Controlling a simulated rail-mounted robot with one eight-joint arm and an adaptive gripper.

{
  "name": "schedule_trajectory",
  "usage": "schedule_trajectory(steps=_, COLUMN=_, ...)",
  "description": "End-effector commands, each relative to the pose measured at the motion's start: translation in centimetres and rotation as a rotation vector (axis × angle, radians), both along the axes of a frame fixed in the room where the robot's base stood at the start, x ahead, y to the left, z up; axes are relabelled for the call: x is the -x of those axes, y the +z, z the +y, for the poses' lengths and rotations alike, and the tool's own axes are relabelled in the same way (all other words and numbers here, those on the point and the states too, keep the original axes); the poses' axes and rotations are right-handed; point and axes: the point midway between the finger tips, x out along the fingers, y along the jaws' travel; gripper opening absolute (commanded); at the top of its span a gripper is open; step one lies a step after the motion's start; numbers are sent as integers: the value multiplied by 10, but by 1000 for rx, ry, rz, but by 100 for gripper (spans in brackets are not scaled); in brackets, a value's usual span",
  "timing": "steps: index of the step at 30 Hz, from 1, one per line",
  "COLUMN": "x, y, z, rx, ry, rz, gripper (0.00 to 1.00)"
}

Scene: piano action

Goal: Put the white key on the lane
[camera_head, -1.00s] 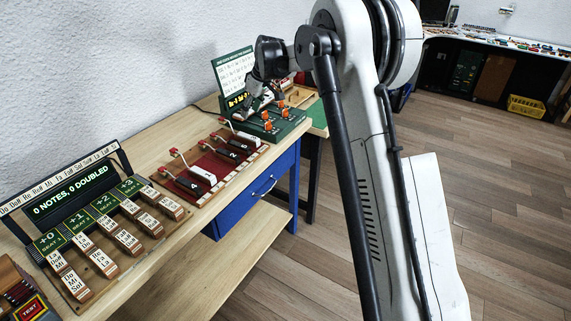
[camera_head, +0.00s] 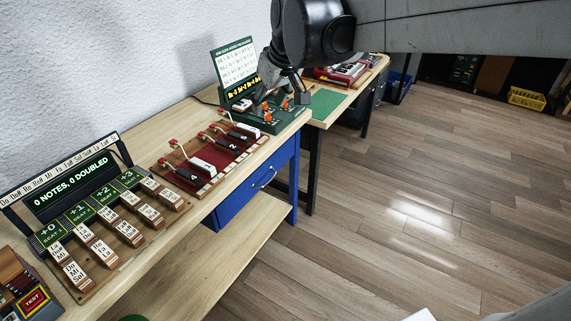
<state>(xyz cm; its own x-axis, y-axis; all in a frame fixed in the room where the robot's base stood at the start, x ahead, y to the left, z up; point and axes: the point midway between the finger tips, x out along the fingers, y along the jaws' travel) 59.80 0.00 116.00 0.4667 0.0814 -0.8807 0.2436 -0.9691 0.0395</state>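A brown board with a dark red surface (camera_head: 211,157) lies on the workbench, with several lanes across it. One white key (camera_head: 201,166) lies toward its front left, and another white key (camera_head: 247,130) toward its right end. Black numbered keys (camera_head: 186,177) lie beside them. Red-tipped levers (camera_head: 174,143) stand along the back of the board. My gripper (camera_head: 279,84) is above the green stand at the right, apart from the white keys. It is small and dark here, so I cannot tell whether its fingers are apart or hold anything.
The green stand (camera_head: 285,118) with orange knobs and an upright panel is right of the board. A note rack (camera_head: 112,232) with a display reading "0 NOTES, 0 DOUBLED" is at the left. A red TEST box (camera_head: 33,302) sits bottom left. A second table (camera_head: 328,108) adjoins behind.

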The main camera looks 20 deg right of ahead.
Motion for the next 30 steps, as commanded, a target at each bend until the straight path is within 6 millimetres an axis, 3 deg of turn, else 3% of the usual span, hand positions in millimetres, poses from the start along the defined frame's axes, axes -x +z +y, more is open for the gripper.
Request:
schedule_trajectory(steps=1, x=20, y=-1, z=1, rx=-2, ry=-15, rz=-6, gripper=39)
schedule_trajectory(steps=8, x=94, y=-12, z=3, rx=-14, ry=-90, rz=-40, gripper=39)
schedule_trajectory(steps=18, x=190, y=-53, z=2, rx=-38, ry=-194, rz=-94, gripper=39)
schedule_trajectory(steps=24, x=222, y=-76, z=0, rx=-51, ry=-233, rz=-116, gripper=39)
schedule_trajectory(steps=30, x=230, y=-82, z=0, rx=-56, ry=-244, rz=-124, gripper=39)
